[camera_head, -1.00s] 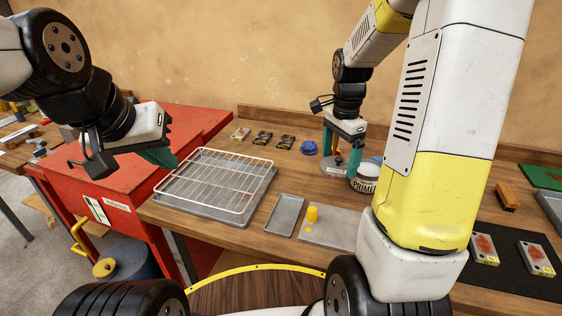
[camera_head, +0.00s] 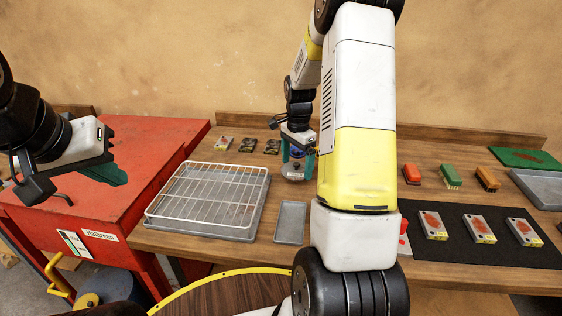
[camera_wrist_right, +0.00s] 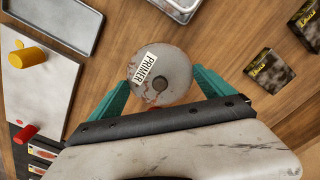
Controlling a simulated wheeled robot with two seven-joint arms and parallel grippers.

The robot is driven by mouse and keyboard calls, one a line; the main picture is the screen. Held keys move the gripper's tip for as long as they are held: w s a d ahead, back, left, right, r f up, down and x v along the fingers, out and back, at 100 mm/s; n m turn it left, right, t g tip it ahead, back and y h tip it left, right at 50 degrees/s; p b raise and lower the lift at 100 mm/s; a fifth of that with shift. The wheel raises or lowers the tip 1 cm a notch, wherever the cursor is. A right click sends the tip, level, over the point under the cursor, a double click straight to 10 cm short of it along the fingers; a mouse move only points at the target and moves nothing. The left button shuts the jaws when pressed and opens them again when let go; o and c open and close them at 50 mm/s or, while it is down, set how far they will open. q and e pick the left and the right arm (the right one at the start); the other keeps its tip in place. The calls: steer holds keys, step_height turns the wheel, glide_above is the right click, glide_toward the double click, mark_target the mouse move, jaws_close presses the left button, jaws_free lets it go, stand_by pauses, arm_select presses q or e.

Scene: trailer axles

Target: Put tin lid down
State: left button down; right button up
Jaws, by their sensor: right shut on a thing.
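The tin lid (camera_head: 293,174) is a round grey disc with a white PRIMER label and a small dark knob in its middle. It also shows in the right wrist view (camera_wrist_right: 177,68). My right gripper (camera_head: 298,163) has its teal fingers on either side of the lid and is shut on it. The lid is over the wooden table, right of the wire rack; I cannot tell whether it touches the tabletop. The open tin is hidden, probably behind my right arm. My left gripper (camera_head: 110,170) hangs at the left over the red cabinet, with its jaw gap not clear.
A wire rack on a tray (camera_head: 208,196) lies left of the lid, and a small grey tray (camera_head: 290,222) in front. Black-and-yellow boxes (camera_head: 248,145) stand behind. Brushes (camera_head: 411,174) and a black mat (camera_head: 467,245) lie right. Bare wood surrounds the lid.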

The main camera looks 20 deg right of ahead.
mark_target(297, 167)
steer(key=shift+f, duration=1.65)
steer(key=shift+f, duration=0.15)
steer(key=o, duration=1.1)
steer(key=shift+c, duration=0.2)
